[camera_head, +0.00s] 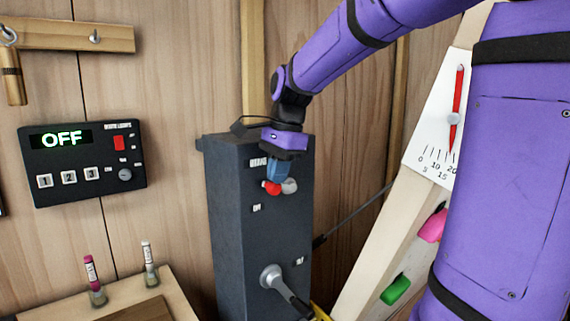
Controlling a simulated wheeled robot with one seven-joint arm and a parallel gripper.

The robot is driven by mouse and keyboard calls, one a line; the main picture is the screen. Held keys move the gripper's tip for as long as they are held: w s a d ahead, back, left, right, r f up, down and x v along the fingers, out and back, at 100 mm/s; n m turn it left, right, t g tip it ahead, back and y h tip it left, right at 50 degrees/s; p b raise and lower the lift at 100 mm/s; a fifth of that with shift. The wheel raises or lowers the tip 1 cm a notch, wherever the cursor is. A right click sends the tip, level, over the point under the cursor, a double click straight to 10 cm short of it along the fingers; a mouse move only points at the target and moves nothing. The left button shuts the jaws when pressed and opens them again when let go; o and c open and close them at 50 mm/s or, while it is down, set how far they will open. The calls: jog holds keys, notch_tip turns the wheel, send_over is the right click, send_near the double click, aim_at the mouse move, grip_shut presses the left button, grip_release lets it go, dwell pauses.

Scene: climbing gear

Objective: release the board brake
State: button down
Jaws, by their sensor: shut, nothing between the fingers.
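A dark grey column box (236,230) stands against the wooden wall. A label near its top, partly covered by my gripper, seems to read BRAKE (257,162). A red knob (272,188) and a light grey round part (289,186) show just below my fingers. My gripper (278,172) points down in front of the box's upper face, shut and empty; I cannot tell whether it touches the red knob. Lower on the same face is a grey pivot (270,276) with a dark lever slanting down right. Small labels sit on the face, too small to read surely.
A leaning climbing board (365,250) with pink (433,226) and green (396,290) holds and an angle dial (440,130) stands at right, partly behind my arm. A control panel reading OFF (82,163) hangs at left. Two markers (94,279) stand on a wooden surface below.

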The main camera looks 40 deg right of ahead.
aim_at(272, 186)
jog(key=shift+a+f+h, duration=0.55)
jog(key=shift+f+h, duration=0.2)
jog(key=shift+h, duration=0.35)
jog(key=shift+a+f, duration=0.25)
jog(key=shift+f, duration=0.3)
jog(key=shift+f, duration=0.1)
